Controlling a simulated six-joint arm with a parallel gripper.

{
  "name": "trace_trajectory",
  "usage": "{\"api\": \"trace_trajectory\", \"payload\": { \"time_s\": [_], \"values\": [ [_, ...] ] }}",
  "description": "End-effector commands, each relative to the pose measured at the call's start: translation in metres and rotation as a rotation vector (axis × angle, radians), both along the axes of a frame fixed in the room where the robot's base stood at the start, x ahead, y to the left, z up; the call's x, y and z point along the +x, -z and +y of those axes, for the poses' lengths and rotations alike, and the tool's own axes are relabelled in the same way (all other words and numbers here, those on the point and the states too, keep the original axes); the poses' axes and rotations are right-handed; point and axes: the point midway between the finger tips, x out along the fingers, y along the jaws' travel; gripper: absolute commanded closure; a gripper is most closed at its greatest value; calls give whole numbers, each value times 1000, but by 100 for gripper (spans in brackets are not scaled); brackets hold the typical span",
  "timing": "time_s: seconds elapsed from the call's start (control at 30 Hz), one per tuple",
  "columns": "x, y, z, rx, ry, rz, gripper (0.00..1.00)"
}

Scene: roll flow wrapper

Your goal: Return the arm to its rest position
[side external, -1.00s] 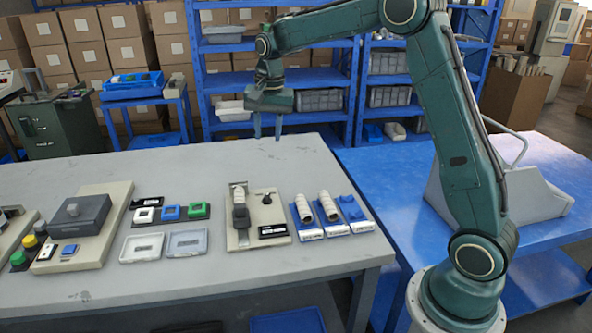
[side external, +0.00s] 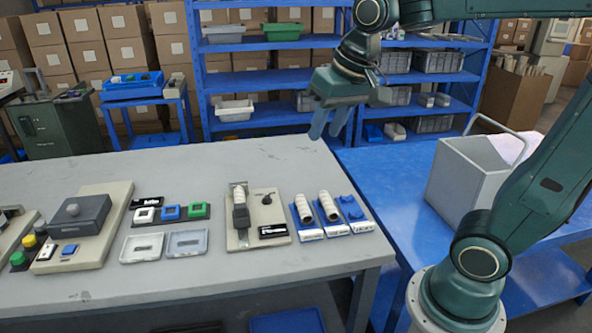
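My gripper (side external: 330,122) hangs in the air above the back right corner of the grey table, fingers pointing down. Its two blue-grey fingers stand apart with a gap between them, and nothing shows between them. My arm reaches in from the upper right, and its base stands at the lower right. The grey worktable (side external: 270,155) lies below and to the left of my gripper, clear of it.
On the table are a beige fixture (side external: 272,205) with a roll, cream rolls on blue stands (side external: 328,207), two shallow trays (side external: 186,243), coloured blocks (side external: 170,212) and a dark box (side external: 76,218). A grey bin (side external: 462,175) stands on the blue table (side external: 395,180). Blue shelves (side external: 250,80) stand behind.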

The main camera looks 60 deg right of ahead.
Motion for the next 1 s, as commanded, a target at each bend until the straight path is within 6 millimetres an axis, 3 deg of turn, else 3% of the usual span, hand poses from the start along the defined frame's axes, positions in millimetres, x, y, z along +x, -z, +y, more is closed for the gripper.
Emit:
{"api": "trace_trajectory", "payload": {
  "time_s": [0.3, 0.5, 0.7, 1.0],
  "values": [
    [-69, 12, 15, -67, -196, -77, 66],
    [-100, 27, 21, -106, -297, -115, 66],
    [-114, 35, 23, -126, -344, -132, 66],
    [-116, 36, 23, -129, -351, -133, 66]
  ]
}}
